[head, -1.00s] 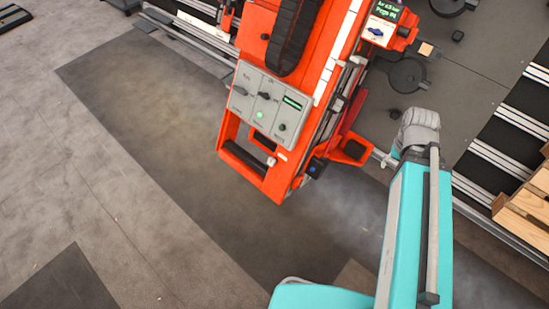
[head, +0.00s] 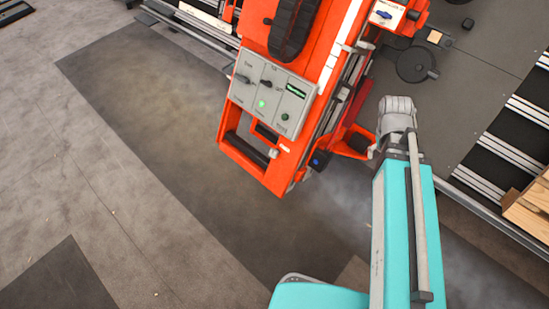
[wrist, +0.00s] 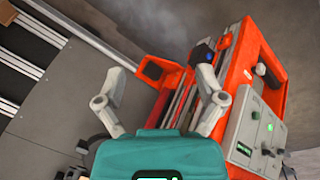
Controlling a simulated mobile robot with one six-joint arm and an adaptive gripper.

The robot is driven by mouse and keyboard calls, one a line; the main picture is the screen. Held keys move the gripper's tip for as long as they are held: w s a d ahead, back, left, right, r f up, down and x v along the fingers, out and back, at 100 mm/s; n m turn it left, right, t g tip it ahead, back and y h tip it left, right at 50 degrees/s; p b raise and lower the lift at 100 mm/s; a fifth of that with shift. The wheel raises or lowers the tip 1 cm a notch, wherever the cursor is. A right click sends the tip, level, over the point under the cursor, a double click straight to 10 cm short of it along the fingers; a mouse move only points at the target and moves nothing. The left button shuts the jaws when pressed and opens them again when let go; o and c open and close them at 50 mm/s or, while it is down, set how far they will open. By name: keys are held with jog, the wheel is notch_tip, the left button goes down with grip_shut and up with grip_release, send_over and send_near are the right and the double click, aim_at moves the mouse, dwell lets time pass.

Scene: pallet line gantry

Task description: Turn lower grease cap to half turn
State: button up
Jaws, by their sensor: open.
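My gripper (wrist: 162,75) is open and empty in the wrist view, its two grey fingers spread wide apart. A small black part with a blue face (head: 316,160) sits low on the side of the orange machine (head: 247,168); I cannot tell for sure that it is the lower grease cap. It also shows in the wrist view (wrist: 203,54), just beyond the tip of the right finger, with no clear contact. An orange bracket (wrist: 160,82) lies between the fingers in the picture, behind them. My gripper's fingers are not clear in the head view.
A grey control panel (head: 270,92) with knobs and a green light is on the machine's front. A blue knob on a white plate (head: 385,14) is higher up. Black round discs (head: 415,66), conveyor rails and a wooden pallet (head: 530,207) lie right. Floor at left is clear.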

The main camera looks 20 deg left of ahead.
jog(key=w+a+f+n+t+h+b, duration=0.1)
jog(key=w+a+f+n+b, duration=0.1)
jog(key=a+f+n+b, duration=0.3)
jog(key=w+a+f+n+t+h+b, duration=0.1)
jog(key=w+a+f+n+h+b, duration=0.1)
jog(key=w+a+f+b, duration=0.3)
jog(key=n+t+b, duration=1)
jog(key=n+b, duration=1)
jog(key=b, duration=1.1)
send_near(273, 153)
jog(key=v, duration=0.3)
jog(key=shift+s+a+n, duration=0.15)
jog(key=shift+a+n, duration=0.25)
jog(key=b+x, duration=0.1)
jog(key=x, duration=0.3)
jog(key=b+x, duration=0.2)
jog(key=x, duration=0.3)
jog(key=b+x, duration=0.2)
jog(key=x, duration=0.3)
jog(key=shift+s+d+r, duration=0.1)
jog(key=shift+d+r, duration=0.1)
jog(key=shift+d, duration=0.05)
